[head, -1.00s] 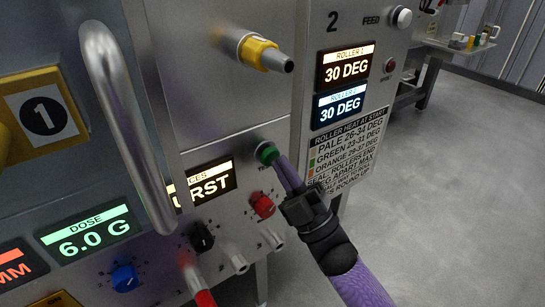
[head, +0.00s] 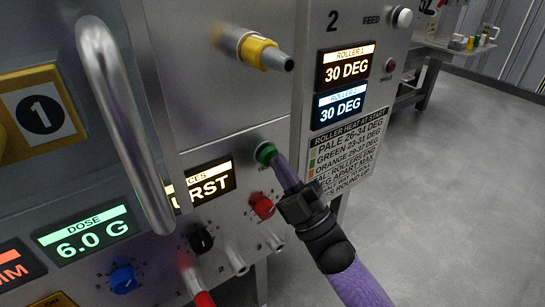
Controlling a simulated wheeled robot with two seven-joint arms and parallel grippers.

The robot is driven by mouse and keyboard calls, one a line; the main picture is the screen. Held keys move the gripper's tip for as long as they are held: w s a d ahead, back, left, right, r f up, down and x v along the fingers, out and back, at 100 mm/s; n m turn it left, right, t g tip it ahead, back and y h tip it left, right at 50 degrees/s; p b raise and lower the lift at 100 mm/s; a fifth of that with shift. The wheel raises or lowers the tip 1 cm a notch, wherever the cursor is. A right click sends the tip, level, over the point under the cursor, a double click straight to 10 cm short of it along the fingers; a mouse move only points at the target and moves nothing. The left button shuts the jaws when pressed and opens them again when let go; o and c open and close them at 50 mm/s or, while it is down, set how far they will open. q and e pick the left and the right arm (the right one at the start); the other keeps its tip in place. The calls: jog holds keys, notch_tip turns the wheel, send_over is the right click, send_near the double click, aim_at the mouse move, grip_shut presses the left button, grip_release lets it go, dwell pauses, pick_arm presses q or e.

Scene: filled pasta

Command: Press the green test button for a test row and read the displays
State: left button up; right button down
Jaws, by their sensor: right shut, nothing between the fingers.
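The green test button (head: 266,153) sits in a metal collar on the machine's grey front panel. My right gripper (head: 275,160) is shut and empty, with its purple fingertips at the button's lower right edge; I cannot tell whether they touch it. An amber display (head: 203,187), partly hidden by the handle, ends in "RST". The green dose display (head: 84,235) reads 6.0 G. The Roller 1 display (head: 346,66) and the Roller 2 display (head: 340,107) each read 30 DEG. A red display (head: 16,268) is cut off at the left edge. My left gripper is not in view.
A large metal handle (head: 127,125) stands out from the panel. A yellow-collared nozzle (head: 262,52) juts out above. Open grey floor (head: 450,190) lies at right.

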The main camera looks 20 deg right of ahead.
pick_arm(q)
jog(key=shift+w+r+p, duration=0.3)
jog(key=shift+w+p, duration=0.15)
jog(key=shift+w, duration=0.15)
pick_arm(e)
jog(key=shift+s+d, duration=0.25)
jog(key=shift+s, duration=0.45)
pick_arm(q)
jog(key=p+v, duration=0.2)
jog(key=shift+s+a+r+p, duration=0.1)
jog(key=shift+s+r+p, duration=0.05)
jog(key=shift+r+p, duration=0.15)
pick_arm(e)
jog(key=s, duration=0.1)
jog(key=s+d, duration=0.1)
jog(key=s, duration=0.2)
jog(key=shift+s+d, duration=0.35)
jog(key=shift+s, duration=0.05)
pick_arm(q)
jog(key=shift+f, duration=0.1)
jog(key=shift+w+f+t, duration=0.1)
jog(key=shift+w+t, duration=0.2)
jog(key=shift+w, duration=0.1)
